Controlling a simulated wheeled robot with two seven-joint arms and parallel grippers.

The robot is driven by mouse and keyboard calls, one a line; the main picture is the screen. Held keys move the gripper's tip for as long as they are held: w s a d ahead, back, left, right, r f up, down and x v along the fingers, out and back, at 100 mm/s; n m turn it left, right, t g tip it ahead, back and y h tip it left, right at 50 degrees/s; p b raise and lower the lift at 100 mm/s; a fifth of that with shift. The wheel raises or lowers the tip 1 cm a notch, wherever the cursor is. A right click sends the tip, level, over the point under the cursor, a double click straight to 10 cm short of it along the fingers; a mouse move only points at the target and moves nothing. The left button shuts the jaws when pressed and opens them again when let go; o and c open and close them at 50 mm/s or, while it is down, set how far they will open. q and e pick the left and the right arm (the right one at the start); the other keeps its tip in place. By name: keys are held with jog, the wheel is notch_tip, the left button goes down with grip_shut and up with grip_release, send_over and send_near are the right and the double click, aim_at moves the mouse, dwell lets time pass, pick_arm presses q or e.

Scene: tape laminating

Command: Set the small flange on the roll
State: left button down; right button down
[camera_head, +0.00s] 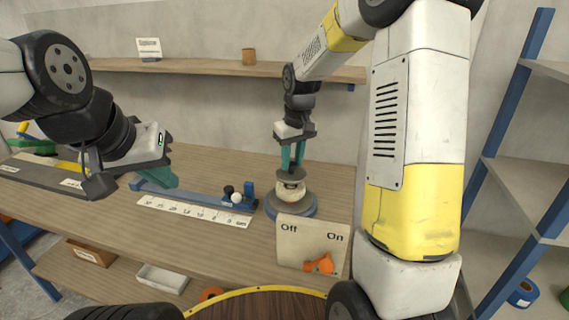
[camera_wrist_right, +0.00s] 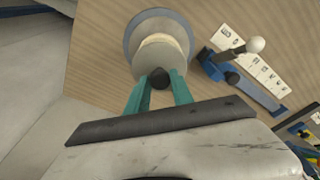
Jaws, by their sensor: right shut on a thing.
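The small flange (camera_head: 292,175) is a grey disc with a dark knob. My right gripper (camera_head: 292,158) points down with its teal fingers closed on the knob. In the right wrist view the knob sits between the fingertips (camera_wrist_right: 159,80), and the flange disc (camera_wrist_right: 172,61) covers much of the roll. The pale roll (camera_head: 290,190) stands on a round blue-grey base (camera_head: 303,208), directly below the flange. I cannot tell whether the flange touches the roll. My left gripper (camera_head: 150,181) is over the left of the table, away from the roll; its finger gap is unclear.
An Off/On panel (camera_head: 312,243) with an orange switch (camera_head: 320,264) stands just in front of the base. A blue bar device (camera_head: 190,192) with a white ball knob (camera_head: 237,198) and a ruler strip (camera_head: 195,211) lie left of it. A wall shelf (camera_head: 200,66) runs behind.

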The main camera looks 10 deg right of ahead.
aim_at(292, 165)
jog(key=shift+s+a+f, duration=0.1)
jog(key=shift+f, duration=1.55)
jog(key=c, duration=1.1)
grip_release()
jog(key=shift+f, duration=0.1)
notch_tip(292, 165, up, 12)
jog(key=s, duration=0.2)
jog(key=s+d+r+m+t, duration=0.1)
jog(key=s+r+m+t, duration=0.1)
jog(key=s, duration=0.9)
jog(key=s+d+r+m+t+y, duration=0.1)
jog(key=s+r+t, duration=0.1)
jog(key=s, duration=1)
jog(key=shift+d+r+m+t+y, duration=0.2)
jog(key=shift+r+m+t+y, duration=0.15)
jog(key=shift+r, duration=0.2)
